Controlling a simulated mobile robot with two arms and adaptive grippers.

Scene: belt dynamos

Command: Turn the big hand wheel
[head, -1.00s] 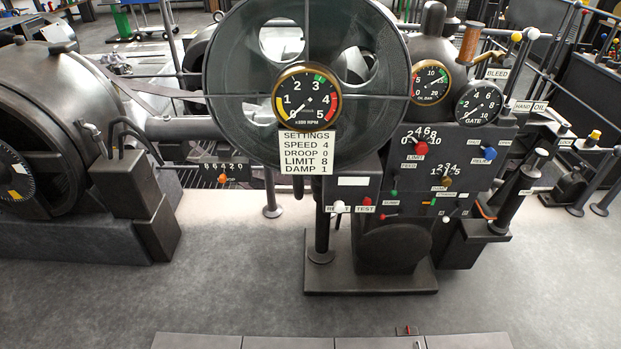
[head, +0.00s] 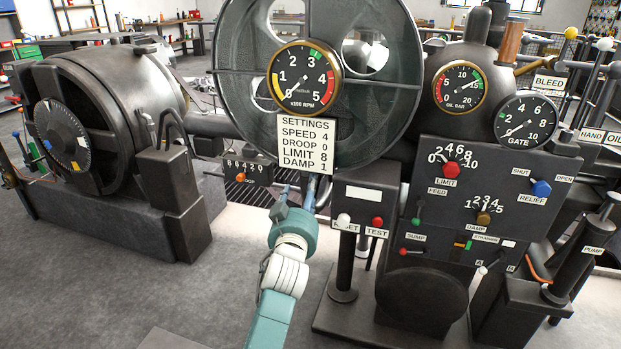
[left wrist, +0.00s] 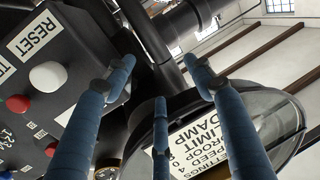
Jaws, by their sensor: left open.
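A large dark round wheel-like part (head: 236,95) with spokes and round openings stands at the top middle in the head view, behind the RPM gauge (head: 305,77). I cannot tell for sure whether it is the big hand wheel. My left gripper (head: 312,190) is below the white settings plate (head: 306,143), its fingers partly hidden by the plate. In the left wrist view the left gripper (left wrist: 160,76) has its blue fingers spread, with nothing between them. My right gripper is not in view.
A control box with a white RESET knob (head: 343,219) and red TEST knob (head: 377,222) stands just right of my left gripper. A dark panel (head: 480,195) with levers is further right. A dynamo (head: 100,110) stands left. The floor at front left is clear.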

